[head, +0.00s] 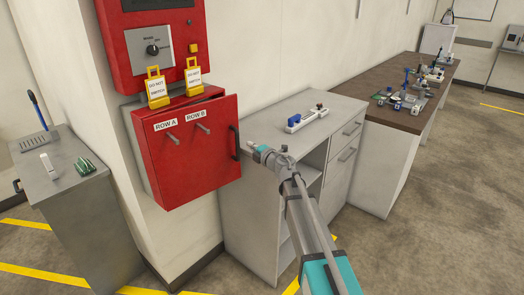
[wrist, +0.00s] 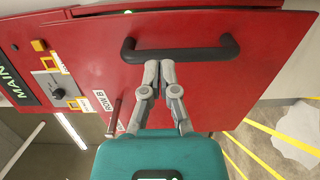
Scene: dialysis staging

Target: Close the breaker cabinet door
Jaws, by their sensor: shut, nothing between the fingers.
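The red breaker cabinet door (head: 185,160) carries the labels ROW A and ROW B and a black handle (head: 236,142) at its right edge. It appears ajar, its handle side standing out from the cabinet body behind it. The door (wrist: 215,90) and its black handle (wrist: 195,53) fill much of the wrist view. My gripper (head: 259,151) is just right of the handle in the head view. In the wrist view my gripper (wrist: 160,64) has its fingers together and empty, tips at the handle's bar. I cannot tell whether they touch it.
Two yellow tags reading DO NOT SWITCH (head: 157,87) hang above the door, below a rotary switch (head: 152,49). A grey cabinet (head: 285,105) with a blue-and-white device (head: 307,118) stands right of the door. A metal cart (head: 60,180) stands left.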

